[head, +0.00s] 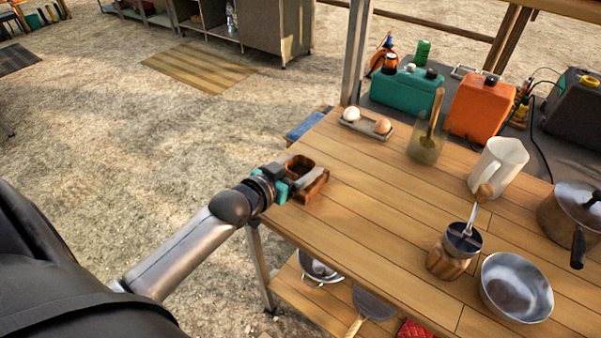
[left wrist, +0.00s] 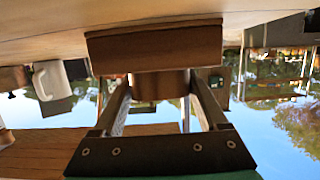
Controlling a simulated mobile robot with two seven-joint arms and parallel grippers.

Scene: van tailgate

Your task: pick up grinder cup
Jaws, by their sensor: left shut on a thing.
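A small brown wooden cup with a dark hollow (head: 301,162), which looks like the grinder cup, is at the table's left edge. My left gripper (head: 304,174) reaches in from the left and is shut on it. In the left wrist view the cup's round brown body (left wrist: 158,84) sits between the two fingers. A wider wooden block (left wrist: 155,46) shows beyond it, close to the tabletop; I cannot tell whether it is joined to the cup. The fingers hide part of the cup. My right gripper is not in view.
The wooden table (head: 375,210) has clear boards right of the cup. Behind stand an egg tray (head: 366,124) and a glass jar (head: 425,148). A white pitcher (head: 497,165), a wooden-based cup (head: 447,262), a metal bowl (head: 515,287) and a pot (head: 568,212) stand to the right.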

